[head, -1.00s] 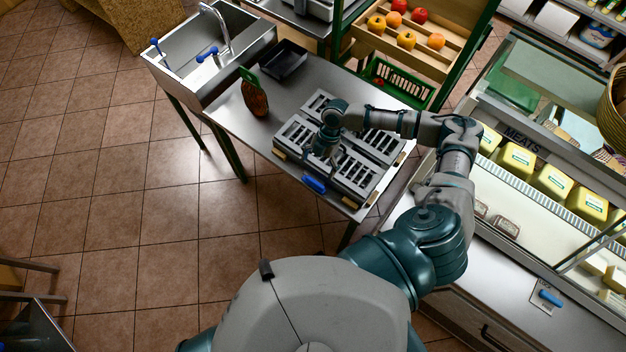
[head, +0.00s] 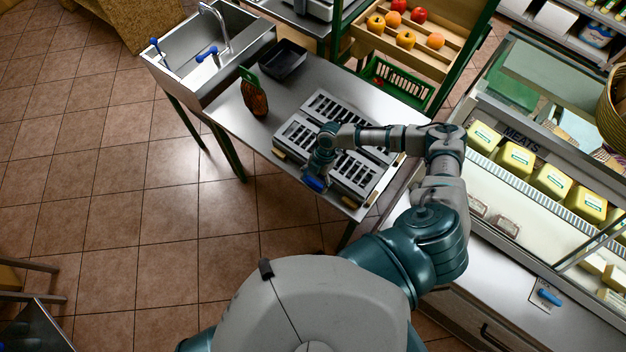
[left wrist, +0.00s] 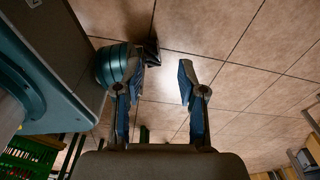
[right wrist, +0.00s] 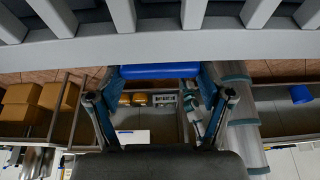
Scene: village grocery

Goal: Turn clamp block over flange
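A blue block (head: 314,184) sits at the front edge of a grey slotted unit (head: 349,180) on the steel table. I cannot tell which part is the flange. My right gripper (head: 317,178) points down at the block and partly hides it. In the right wrist view the block (right wrist: 160,71) lies lengthwise between the spread fingertips, below the slotted unit's grey edge (right wrist: 160,45). The fingers are wide apart near its ends; contact cannot be told. My left gripper (left wrist: 163,78) is open and empty above the tiled floor, outside the head view.
A second slotted unit (head: 335,104) lies behind. The meat counter (head: 520,185) stands on the right. The table's left front (head: 240,125) is clear.

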